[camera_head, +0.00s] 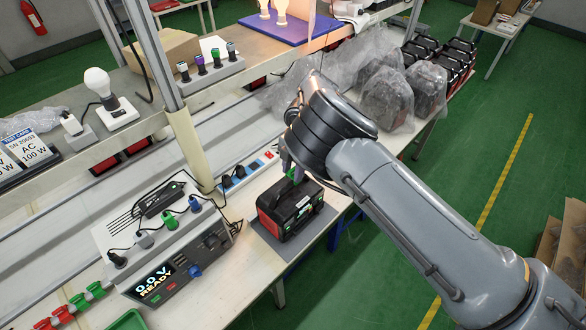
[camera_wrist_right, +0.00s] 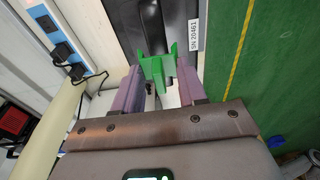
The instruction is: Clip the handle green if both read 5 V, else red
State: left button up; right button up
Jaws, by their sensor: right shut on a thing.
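The black and red power station (camera_head: 290,208) sits on a grey mat at the bench's right front. My right gripper (camera_head: 291,168) is right over its top and shut on a green clip (camera_wrist_right: 155,70), held between the purple fingers in the right wrist view. Beyond the clip is the station's dark top (camera_wrist_right: 155,25) with an SN 20461 label. I cannot tell whether the clip touches the handle. The tester (camera_head: 175,268) shows 0.0 V and READY. Green clips (camera_head: 78,301) and red clips (camera_head: 62,314) lie at the lower left. My left gripper is not in view.
Plugs with black, grey, green and blue heads stand along the tester's back (camera_head: 170,222). A power strip (camera_head: 248,172) lies behind the station. A shelf with a bulb (camera_head: 98,82) is at the left. Bagged units (camera_head: 385,97) stand at the back right.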

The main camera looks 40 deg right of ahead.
dwell(0.5)
jog(key=shift+f+p, duration=0.1)
jog(key=shift+p, duration=0.25)
dwell(0.5)
jog(key=shift+f, duration=0.9)
dwell(0.5)
jog(key=shift+f+b, duration=0.3)
jog(key=shift+f, duration=0.2)
jog(key=o, duration=1.1)
